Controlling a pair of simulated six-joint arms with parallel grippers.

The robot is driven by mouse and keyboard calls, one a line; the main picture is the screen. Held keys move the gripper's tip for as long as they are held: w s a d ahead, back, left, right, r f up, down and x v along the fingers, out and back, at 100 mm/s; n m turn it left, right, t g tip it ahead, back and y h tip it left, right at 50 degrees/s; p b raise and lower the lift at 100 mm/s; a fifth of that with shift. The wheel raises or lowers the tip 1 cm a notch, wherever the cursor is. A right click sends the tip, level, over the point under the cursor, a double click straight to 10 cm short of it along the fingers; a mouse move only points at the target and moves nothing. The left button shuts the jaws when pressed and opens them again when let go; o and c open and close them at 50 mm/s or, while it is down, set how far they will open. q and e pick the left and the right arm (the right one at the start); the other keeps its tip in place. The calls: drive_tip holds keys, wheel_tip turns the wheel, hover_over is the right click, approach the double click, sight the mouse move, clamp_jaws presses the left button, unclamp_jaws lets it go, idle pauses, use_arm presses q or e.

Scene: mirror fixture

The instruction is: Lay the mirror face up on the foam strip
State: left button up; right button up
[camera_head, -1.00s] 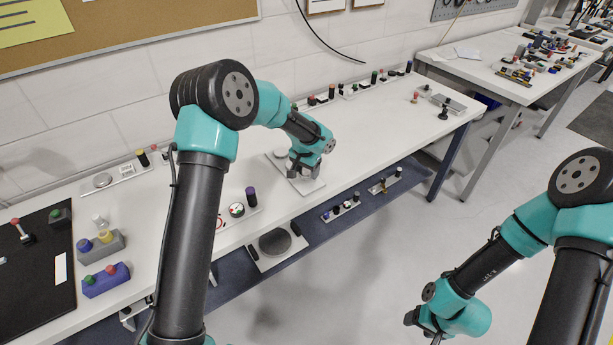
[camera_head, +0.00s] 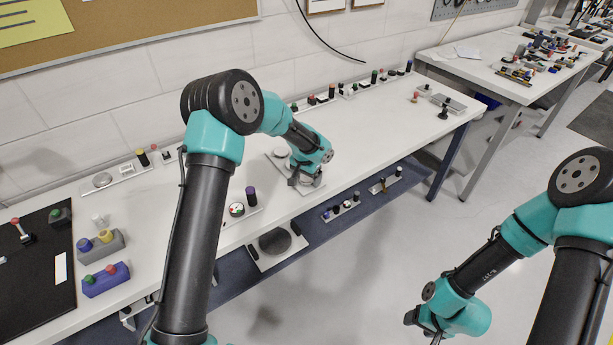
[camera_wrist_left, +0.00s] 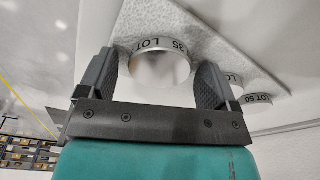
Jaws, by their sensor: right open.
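My left gripper (camera_wrist_left: 156,80) is open, with one finger on each side of this disc and a gap visible at the left finger. Further labelled discs (camera_wrist_left: 258,103) stand along the strip. In the head view my left gripper (camera_head: 305,180) is low over the strip's near end and hides that disc. My right gripper (camera_head: 425,325) is open and empty, off the bench over the floor.
A dark round pad (camera_head: 275,241) lies on the lower shelf (camera_head: 235,282). Blue (camera_head: 106,280) and grey blocks stand at the left beside a black mat (camera_head: 35,275).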

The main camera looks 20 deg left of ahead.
sight(304, 180)
use_arm(q)
drive_tip(key=shift+r, duration=0.15)
drive_tip(key=r, duration=0.4)
drive_tip(key=s+r, duration=0.1)
drive_tip(key=r, duration=0.7)
drive_tip(key=shift+s+a, duration=0.15)
drive_tip(key=shift+a, duration=0.1)
idle(0.3)
